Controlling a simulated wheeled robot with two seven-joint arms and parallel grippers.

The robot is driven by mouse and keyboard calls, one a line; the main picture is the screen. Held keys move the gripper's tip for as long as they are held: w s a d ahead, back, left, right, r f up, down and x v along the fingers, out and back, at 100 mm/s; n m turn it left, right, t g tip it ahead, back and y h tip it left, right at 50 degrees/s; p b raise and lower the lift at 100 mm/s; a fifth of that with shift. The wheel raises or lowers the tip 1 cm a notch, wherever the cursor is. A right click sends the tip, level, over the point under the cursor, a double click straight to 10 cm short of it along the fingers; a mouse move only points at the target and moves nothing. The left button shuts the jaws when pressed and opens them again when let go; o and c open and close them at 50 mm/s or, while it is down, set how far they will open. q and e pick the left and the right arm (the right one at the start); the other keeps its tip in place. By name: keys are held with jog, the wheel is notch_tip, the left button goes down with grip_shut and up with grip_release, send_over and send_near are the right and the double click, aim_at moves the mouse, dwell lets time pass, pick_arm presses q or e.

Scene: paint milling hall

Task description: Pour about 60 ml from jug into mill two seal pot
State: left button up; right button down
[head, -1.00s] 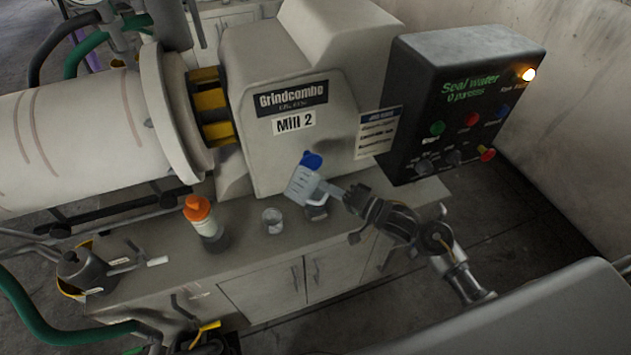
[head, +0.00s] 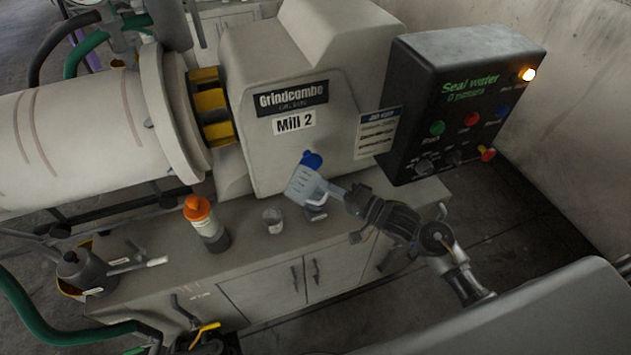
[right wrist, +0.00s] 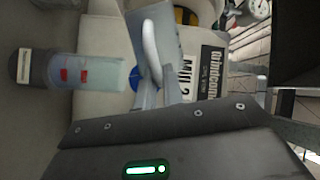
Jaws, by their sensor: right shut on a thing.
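My right gripper (head: 352,200) is shut on the handle of a translucent jug (head: 303,187). The jug is tilted, and its handle (right wrist: 151,50) shows close up in the right wrist view. The jug hangs in front of Mill 2, at the upper part of the seal pot (head: 316,212), and covers much of it in the head view. In the right wrist view the seal pot (right wrist: 90,72) is a clear cylinder with red marks and a dark base. A blue lid (head: 311,160) shows just above the jug. I cannot make out any stream or the pot's level. My left gripper is not in view.
The Mill 2 housing (head: 300,160) stands right behind, with a black seal water panel (head: 460,110) to the right.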

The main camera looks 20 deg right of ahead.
jog(key=shift+w+d+r+m+p, duration=0.25)
jog(key=shift+m+p, duration=0.65)
jog(key=shift+p, duration=0.5)
dwell(0.5)
